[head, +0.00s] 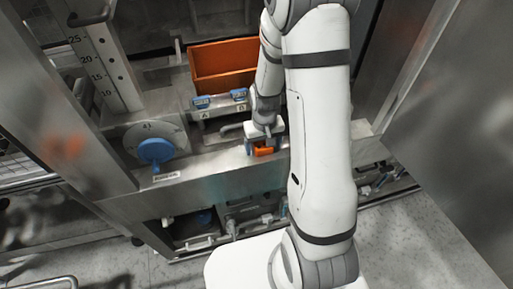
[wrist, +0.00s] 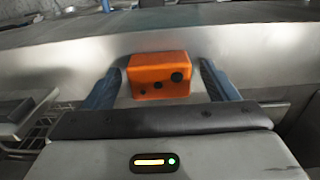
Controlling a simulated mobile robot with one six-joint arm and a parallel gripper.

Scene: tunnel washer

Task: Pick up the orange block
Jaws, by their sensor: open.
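The orange block (wrist: 152,66) lies on a steel ledge and shows dark round spots on its face in the wrist view. My gripper (wrist: 155,75) is open, with one blue finger on each side of the block. A gap shows between the block and each finger, wider on the right. In the head view the block (head: 263,151) shows at the tip of my gripper (head: 265,143), on the front ledge. Part of the block is hidden there by my gripper.
An orange bin (head: 222,64) stands behind the ledge. A blue knob (head: 156,151) on a dial is to the left. The steel ledge (head: 205,172) left of the block is clear.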

